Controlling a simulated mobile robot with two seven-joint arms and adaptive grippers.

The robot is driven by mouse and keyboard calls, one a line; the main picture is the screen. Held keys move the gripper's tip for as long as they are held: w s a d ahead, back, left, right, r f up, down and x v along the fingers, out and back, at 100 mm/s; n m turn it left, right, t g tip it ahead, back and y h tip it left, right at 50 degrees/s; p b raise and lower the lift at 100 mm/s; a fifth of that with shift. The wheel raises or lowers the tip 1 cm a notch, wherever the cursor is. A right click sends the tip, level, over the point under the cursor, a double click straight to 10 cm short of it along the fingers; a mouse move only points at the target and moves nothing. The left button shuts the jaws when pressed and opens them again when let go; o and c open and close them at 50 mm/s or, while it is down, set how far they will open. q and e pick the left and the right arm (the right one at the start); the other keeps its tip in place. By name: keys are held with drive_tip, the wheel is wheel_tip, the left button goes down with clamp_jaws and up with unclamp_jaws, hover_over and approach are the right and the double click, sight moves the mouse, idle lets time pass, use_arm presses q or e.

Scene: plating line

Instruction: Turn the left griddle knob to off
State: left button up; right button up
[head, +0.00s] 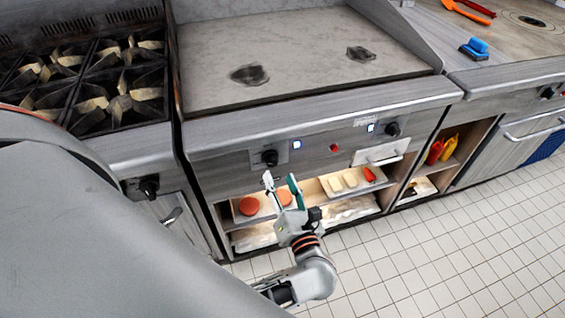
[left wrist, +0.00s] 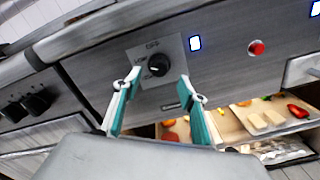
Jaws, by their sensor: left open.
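The left griddle knob (head: 269,158) is a black dial on the griddle's front panel, beside a lit square light. In the left wrist view the knob (left wrist: 158,65) sits on a pale plate with lettering, of which OFF shows at the top. My left gripper (head: 281,181) is just below and in front of the knob. In the left wrist view its teal-lined fingers (left wrist: 156,88) are open, one on each side below the knob, with nothing between them. I cannot tell the exact gap to the knob. My right gripper is not in view.
The griddle (head: 300,65) has two dark patches on top. A second knob (head: 392,129) and a red light (head: 334,148) are to the right. Below is an open shelf with food (head: 248,206). A stove knob (head: 149,186) is at left. The tiled floor (head: 420,250) is clear.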

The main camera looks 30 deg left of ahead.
sight(273, 163)
use_arm(q)
drive_tip(key=x, duration=0.6)
drive_tip(key=shift+w+a, duration=0.15)
drive_tip(key=shift+a, duration=0.1)
drive_tip(key=c, duration=1.1)
